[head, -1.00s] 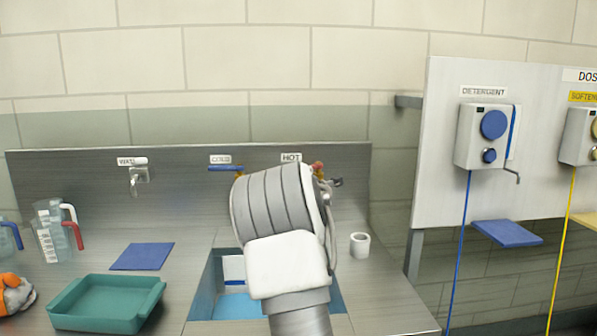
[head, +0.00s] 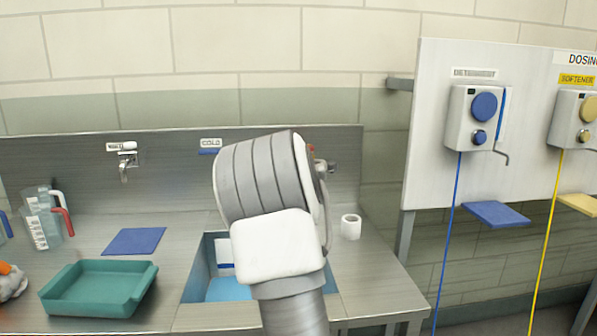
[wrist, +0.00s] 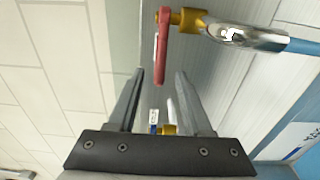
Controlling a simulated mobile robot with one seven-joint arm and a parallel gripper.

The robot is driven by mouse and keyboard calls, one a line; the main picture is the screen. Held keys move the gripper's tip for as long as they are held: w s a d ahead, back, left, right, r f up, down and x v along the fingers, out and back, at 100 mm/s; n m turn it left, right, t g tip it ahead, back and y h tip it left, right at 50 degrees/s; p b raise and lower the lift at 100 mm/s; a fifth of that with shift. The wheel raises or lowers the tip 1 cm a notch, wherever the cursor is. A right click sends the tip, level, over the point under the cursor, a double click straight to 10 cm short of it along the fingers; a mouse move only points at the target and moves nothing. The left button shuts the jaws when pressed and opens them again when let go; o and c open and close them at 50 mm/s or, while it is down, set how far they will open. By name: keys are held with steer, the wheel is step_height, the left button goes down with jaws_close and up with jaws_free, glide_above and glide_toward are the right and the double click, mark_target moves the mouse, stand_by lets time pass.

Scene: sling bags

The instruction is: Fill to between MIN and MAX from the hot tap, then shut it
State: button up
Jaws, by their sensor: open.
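The hot tap's red lever (wrist: 162,45) stands on a brass valve (wrist: 188,18) with a chrome spout (wrist: 245,35) in the wrist view. My gripper (wrist: 160,72) is open and empty. Its fingertips point at the red lever, which lies just beyond them, roughly in line with the gap; contact does not show. In the head view my arm hides the gripper and most of the hot tap; a small red bit (head: 311,150) shows past the arm. The blue sink basin (head: 228,290) is partly hidden below. No MIN or MAX mark is readable.
The cold tap's blue lever (head: 208,152) is left of my arm. Clear jugs (head: 42,225), a teal tray (head: 98,288) and a blue mat (head: 134,241) are on the left counter. A white cup-like roll (head: 350,226) stands right of the sink. Dosing units (head: 476,118) hang at right.

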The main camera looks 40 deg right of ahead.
steer(key=v, duration=1.4)
steer(key=shift+s, duration=0.15)
steer(key=s+a+f+m+g+y, duration=0.2)
steer(key=s+a+f+m+y, duration=0.15)
steer(key=a, duration=0.55)
steer(key=s+a+f+m+g+y, duration=0.25)
steer(key=s+a+m, duration=0.2)
steer(key=a, duration=0.55)
steer(key=s+a+f+m+g+y, duration=0.2)
steer(key=s+a+g, duration=0.1)
steer(key=s+a, duration=0.5)
steer(key=s+a+f+m+g+y, duration=0.1)
steer(key=s+a+f+m+g, duration=0.15)
steer(key=s+a, duration=0.55)
step_height(320, 180, up, 14)
steer(key=s+d+p, duration=0.1)
steer(key=d+p, duration=0.1)
steer(key=p, duration=1.2)
steer(key=shift+s+d+p, duration=0.3)
steer(key=shift+s, duration=0.1)
steer(key=shift+n, duration=0.25)
